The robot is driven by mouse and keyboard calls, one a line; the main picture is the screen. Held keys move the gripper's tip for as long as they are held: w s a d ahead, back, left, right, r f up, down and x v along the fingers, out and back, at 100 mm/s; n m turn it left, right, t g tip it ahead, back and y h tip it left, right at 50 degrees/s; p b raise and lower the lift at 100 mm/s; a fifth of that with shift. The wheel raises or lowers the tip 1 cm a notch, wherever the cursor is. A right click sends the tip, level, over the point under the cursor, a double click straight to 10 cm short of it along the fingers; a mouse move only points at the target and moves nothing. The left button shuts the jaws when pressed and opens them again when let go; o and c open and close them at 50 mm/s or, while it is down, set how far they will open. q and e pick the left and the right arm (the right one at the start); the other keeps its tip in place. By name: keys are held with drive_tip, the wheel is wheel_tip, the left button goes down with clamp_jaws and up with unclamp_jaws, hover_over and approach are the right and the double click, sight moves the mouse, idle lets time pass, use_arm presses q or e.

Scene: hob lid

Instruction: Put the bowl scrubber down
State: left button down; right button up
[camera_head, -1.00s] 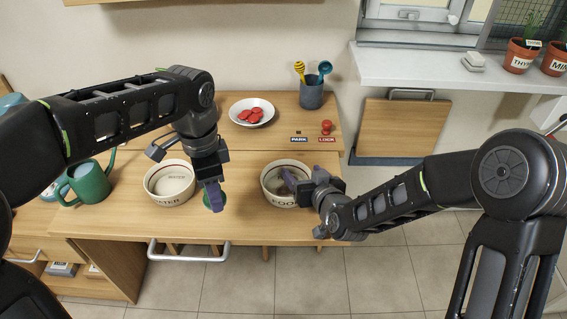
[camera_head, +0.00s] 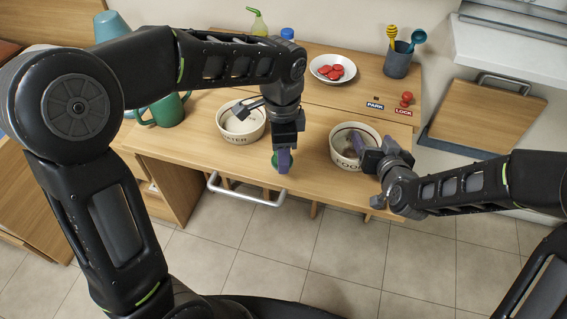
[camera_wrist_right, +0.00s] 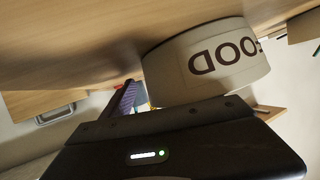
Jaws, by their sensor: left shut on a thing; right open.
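The bowl scrubber shows as a small green piece (camera_head: 275,161), mostly hidden behind the purple fingers of my left gripper (camera_head: 284,163). My left gripper points down and is shut on it, low over the counter's front edge between two white bowls. I cannot tell whether the scrubber touches the counter. The FOOD bowl (camera_head: 338,158) stands to its right and the WATER bowl (camera_head: 226,128) to its left. My right gripper (camera_head: 361,152) is open at the FOOD bowl's right side, one finger over its inside. The FOOD bowl also fills the middle of the right wrist view (camera_wrist_right: 215,65).
Behind are a white dish (camera_head: 315,70) of red pieces, a grey cup (camera_head: 398,62) with utensils, and PARK (camera_head: 375,105) and LOCK (camera_head: 403,112) labels with a red knob (camera_head: 407,97). A green mug (camera_head: 167,110) stands left. A handle (camera_head: 245,193) juts from the front.

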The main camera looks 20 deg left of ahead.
use_arm(q)
drive_tip(key=shift+f, duration=0.2)
drive_tip(key=shift+f, duration=1.85)
drive_tip(key=shift+f, duration=0.1)
drive_tip(key=c, duration=0.7)
unclamp_jaws()
drive_tip(key=shift+c, duration=0.2)
wheel_tip(320, 180, up, 12)
drive_tip(key=shift+r, duration=0.15)
